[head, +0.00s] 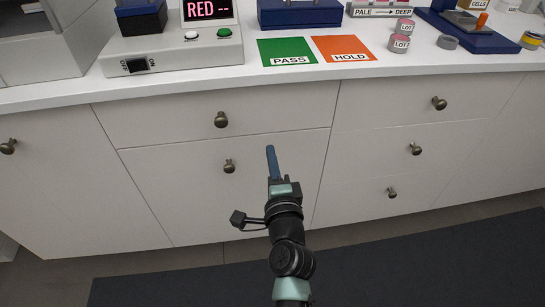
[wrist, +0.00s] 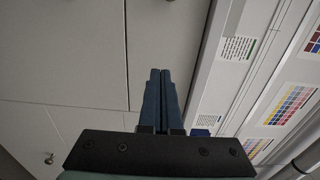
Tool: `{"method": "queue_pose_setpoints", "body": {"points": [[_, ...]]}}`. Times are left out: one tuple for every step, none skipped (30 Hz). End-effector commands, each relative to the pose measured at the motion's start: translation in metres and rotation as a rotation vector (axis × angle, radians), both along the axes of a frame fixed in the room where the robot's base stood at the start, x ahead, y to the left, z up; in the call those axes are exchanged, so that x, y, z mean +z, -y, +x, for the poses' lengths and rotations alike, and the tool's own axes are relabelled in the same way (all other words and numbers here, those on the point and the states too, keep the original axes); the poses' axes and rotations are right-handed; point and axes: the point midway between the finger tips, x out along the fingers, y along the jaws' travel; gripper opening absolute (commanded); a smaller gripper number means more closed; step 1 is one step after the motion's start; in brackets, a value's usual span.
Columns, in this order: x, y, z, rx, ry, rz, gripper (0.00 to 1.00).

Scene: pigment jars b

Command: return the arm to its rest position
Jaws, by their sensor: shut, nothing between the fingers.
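My gripper (head: 270,149) is in front of the white drawer fronts, below the counter's front edge in the head view. Its blue fingers are together and hold nothing. In the wrist view the two fingers (wrist: 160,73) lie side by side with no object between them. My arm reaches up from the bottom of the head view, and the gripper looks clear of the drawers, though the exact distance is hard to judge.
The white counter (head: 180,85) holds a device with a red display (head: 209,9), a green PASS mat (head: 287,51), an orange HOLD mat (head: 343,48) and pink LOT jars (head: 400,44). Drawer knobs (head: 221,119) stick out below. A dark floor mat (head: 400,260) lies in front.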

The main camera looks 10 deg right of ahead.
Motion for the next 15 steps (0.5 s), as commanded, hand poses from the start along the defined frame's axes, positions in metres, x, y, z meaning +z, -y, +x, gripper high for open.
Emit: {"method": "queue_pose_setpoints", "body": {"points": [[0.0, 0.0, -0.004, 0.0, -0.001, 0.0, 0.0], [0.0, 0.0, -0.006, 0.0, -0.001, 0.0, 0.0], [0.0, 0.0, -0.007, 0.0, 0.0, 0.0, 0.0], [0.0, 0.0, -0.008, 0.0, 0.0, 0.0, 0.0], [0.0, 0.0, -0.009, 0.0, 0.0, 0.0, 0.0], [0.0, 0.0, -0.009, 0.0, 0.0, 0.001, 0.0], [0.0, 0.0, -0.01, 0.0, 0.0, 0.0, 0.0], [0.0, 0.0, -0.01, 0.0, 0.0, 0.001, 0.0], [0.0, 0.0, -0.01, 0.0, 0.0, 0.0, 0.0], [0.003, -0.001, -0.009, 0.001, 0.004, -0.005, 0.0], [0.006, -0.001, -0.008, 0.003, 0.01, -0.015, 0.0], [0.015, -0.003, -0.007, 0.007, 0.022, -0.037, 0.0], [0.025, -0.006, -0.005, 0.012, 0.037, -0.061, 0.0], [0.037, -0.009, -0.003, 0.018, 0.054, -0.093, 0.0], [0.057, -0.013, -0.001, 0.025, 0.084, -0.147, 0.0]]}}
